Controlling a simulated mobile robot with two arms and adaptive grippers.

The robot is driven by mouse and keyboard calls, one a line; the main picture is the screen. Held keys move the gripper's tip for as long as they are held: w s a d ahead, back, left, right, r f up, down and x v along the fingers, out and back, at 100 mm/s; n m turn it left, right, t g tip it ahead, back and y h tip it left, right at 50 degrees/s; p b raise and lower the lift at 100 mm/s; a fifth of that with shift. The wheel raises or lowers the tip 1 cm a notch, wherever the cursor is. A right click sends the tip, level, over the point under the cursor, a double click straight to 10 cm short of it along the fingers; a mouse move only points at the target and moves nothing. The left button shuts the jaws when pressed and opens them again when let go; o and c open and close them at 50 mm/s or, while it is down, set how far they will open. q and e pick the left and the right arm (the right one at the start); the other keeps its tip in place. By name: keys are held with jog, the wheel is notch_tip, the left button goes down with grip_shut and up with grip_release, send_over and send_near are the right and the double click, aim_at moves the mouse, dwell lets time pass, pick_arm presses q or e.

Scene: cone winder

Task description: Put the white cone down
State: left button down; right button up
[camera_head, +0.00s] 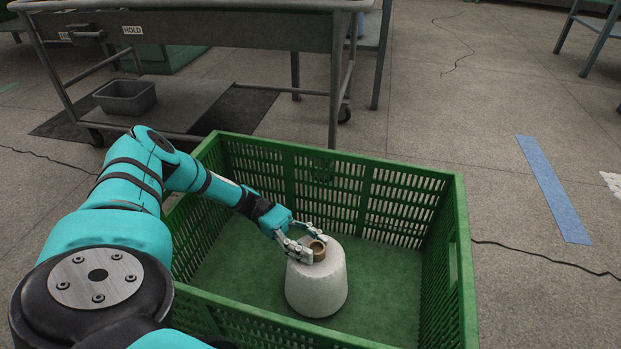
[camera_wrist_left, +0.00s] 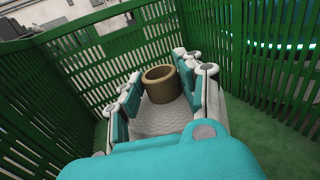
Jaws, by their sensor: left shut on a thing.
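The white cone (camera_head: 317,287) is upright inside the green crate (camera_head: 460,235), its brown tube end (camera_head: 318,250) pointing up. My left gripper (camera_head: 311,245) reaches down into the crate and is shut on the top of the cone at the tube. In the left wrist view the tube (camera_wrist_left: 161,84) and the cone's white winding (camera_wrist_left: 160,117) show between the two fingers. The cone's lower end is at or very near the crate floor; I cannot tell whether it touches. My right gripper is not in view.
The crate floor (camera_head: 390,290) around the cone is bare. A metal cart (camera_head: 230,30) with a HOLD label stands behind the crate, with a grey bin (camera_head: 125,97) on its lower shelf.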

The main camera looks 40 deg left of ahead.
pick_arm(q)
jog(key=c, duration=0.9)
grip_release()
jog(key=shift+f, duration=0.1)
jog(key=shift+o, duration=0.2)
jog(key=shift+r, duration=0.2)
jog(key=shift+a, duration=0.35)
jog(key=a+p, duration=0.1)
jog(key=a, duration=0.5)
jog(key=shift+s+a, duration=0.15)
jog(key=shift+a, duration=0.25)
